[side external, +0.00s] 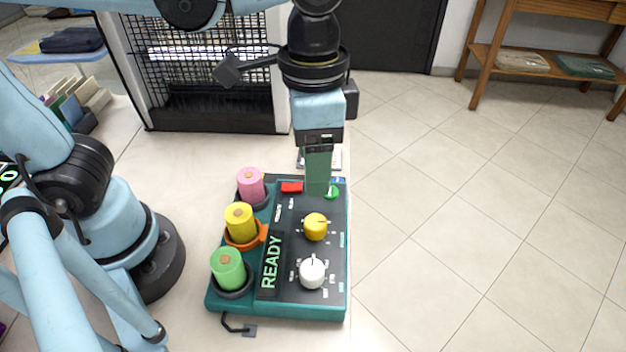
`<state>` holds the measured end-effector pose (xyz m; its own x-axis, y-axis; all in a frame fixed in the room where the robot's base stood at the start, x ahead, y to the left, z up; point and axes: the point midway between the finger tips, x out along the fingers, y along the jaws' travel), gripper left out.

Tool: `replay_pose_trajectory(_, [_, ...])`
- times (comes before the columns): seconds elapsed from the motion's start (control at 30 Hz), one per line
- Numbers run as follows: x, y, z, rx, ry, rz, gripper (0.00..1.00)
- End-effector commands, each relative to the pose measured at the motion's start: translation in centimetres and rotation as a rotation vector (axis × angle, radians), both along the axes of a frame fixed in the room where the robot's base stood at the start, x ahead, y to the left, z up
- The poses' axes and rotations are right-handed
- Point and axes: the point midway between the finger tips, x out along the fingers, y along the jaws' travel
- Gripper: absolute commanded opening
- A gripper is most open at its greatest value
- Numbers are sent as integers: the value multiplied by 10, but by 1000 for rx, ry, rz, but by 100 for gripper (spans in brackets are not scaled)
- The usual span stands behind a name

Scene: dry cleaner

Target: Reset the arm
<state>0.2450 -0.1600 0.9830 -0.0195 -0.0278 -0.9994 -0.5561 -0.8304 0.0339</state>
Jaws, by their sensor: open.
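My light blue arm reaches in from the left and its gripper (318,172) points straight down over the far end of a teal control box (335,312). The green finger pads are close above or at the panel between a red switch (291,187) and a green button (331,192); contact cannot be told. Nothing shows between the fingers. The box has a yellow knob (315,226), a white knob (312,272) and a display (270,262) reading READY.
Pink (251,185), yellow (240,223) and green (228,268) spools stand along the box's left side. A black mesh cage (200,75) stands behind. A wooden bench (485,55) with folded cloths is at the back right. The tiled floor at right is clear.

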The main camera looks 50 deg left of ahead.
Motion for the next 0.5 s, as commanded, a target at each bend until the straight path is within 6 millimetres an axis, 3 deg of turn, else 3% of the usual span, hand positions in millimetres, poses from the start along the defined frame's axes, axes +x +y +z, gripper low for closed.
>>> replay_pose_trajectory(0.5, [1, 2, 8, -2, -5, 6, 61])
